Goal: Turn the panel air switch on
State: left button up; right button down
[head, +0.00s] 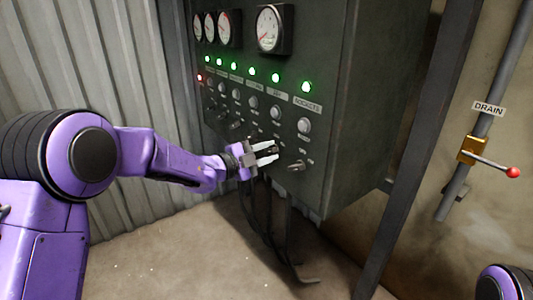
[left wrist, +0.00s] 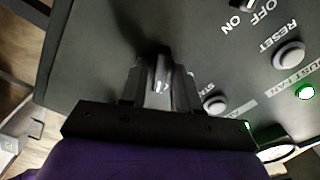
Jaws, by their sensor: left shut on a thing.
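The grey control panel (head: 335,130) has a row of rotary switches along its lower front. My left gripper (head: 270,153) is at one of these switches, just left of the rightmost switch (head: 296,165). In the left wrist view the gripper (left wrist: 160,85) is shut on a switch knob (left wrist: 161,88), with a finger on each side. The fingers hide most of the knob and its markings, so its exact angle is hard to tell. The label over its column is too small to read surely. My right gripper is out of view.
Lit green lamps (head: 305,87), round buttons (head: 304,125) and gauges (head: 270,29) sit above the switches. A neighbouring switch (left wrist: 247,4) beside ON and OFF marks is close to the gripper. A drain valve lever (head: 490,162) is on the right wall.

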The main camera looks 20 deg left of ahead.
pick_arm(q)
jog(key=o, duration=0.7)
jog(key=shift+o, duration=0.2)
jog(key=v, duration=1)
jog(key=shift+s, duration=0.2)
jog(key=shift+a, duration=0.15)
